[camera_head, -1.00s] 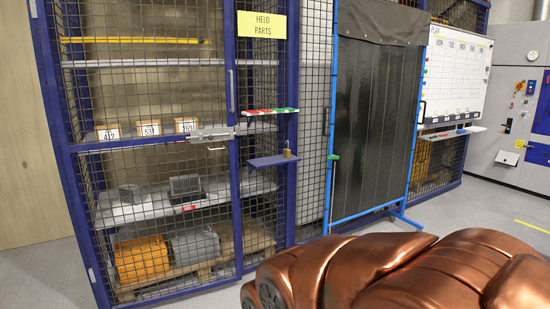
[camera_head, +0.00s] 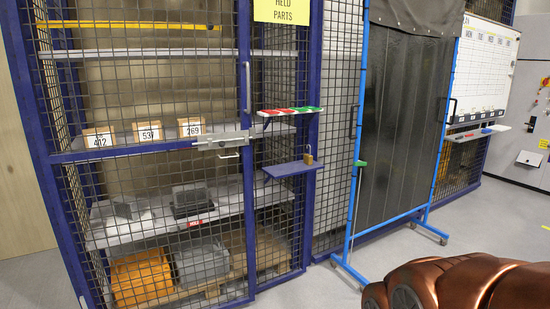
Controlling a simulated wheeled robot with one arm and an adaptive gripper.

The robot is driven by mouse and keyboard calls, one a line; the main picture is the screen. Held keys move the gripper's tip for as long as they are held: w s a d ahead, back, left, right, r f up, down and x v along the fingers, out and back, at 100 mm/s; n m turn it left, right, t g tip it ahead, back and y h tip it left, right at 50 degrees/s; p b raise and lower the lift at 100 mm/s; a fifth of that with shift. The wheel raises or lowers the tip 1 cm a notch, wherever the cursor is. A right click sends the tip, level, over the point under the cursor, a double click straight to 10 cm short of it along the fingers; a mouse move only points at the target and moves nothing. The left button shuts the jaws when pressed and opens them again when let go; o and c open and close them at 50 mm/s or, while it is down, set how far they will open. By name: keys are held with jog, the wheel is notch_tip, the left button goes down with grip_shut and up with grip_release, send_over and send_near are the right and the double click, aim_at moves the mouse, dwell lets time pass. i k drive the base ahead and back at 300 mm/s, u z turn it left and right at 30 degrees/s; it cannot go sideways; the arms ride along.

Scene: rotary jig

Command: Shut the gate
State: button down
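The gate appears to be the blue-framed wire-mesh door (camera_head: 150,147) on the front of the parts cage at left. A grey slide bolt (camera_head: 222,140) with a small handle below it sits at mid-height by its right edge. A vertical pull handle (camera_head: 248,88) is above the bolt. The door's right edge lies close to the narrow mesh section beside it; I cannot tell whether a gap is left. A brass padlock (camera_head: 308,155) is at a small blue shelf (camera_head: 290,169) to the right. My gripper is not in view; only copper-coloured parts of my body show at bottom right.
Cage shelves hold numbered boxes (camera_head: 146,132), grey blocks and an orange bin (camera_head: 142,278). A blue-framed dark curtain screen (camera_head: 400,120) on casters stands to the right. A whiteboard (camera_head: 487,70) and grey cabinet are beyond. Grey floor (camera_head: 310,290) is free in front.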

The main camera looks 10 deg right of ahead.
aim_at(47, 159)
jog(key=u, duration=0.05)
jog(key=i, duration=0.65)
jog(key=u, duration=0.75)
jog(key=i, duration=0.55)
jog(key=u, duration=0.55)
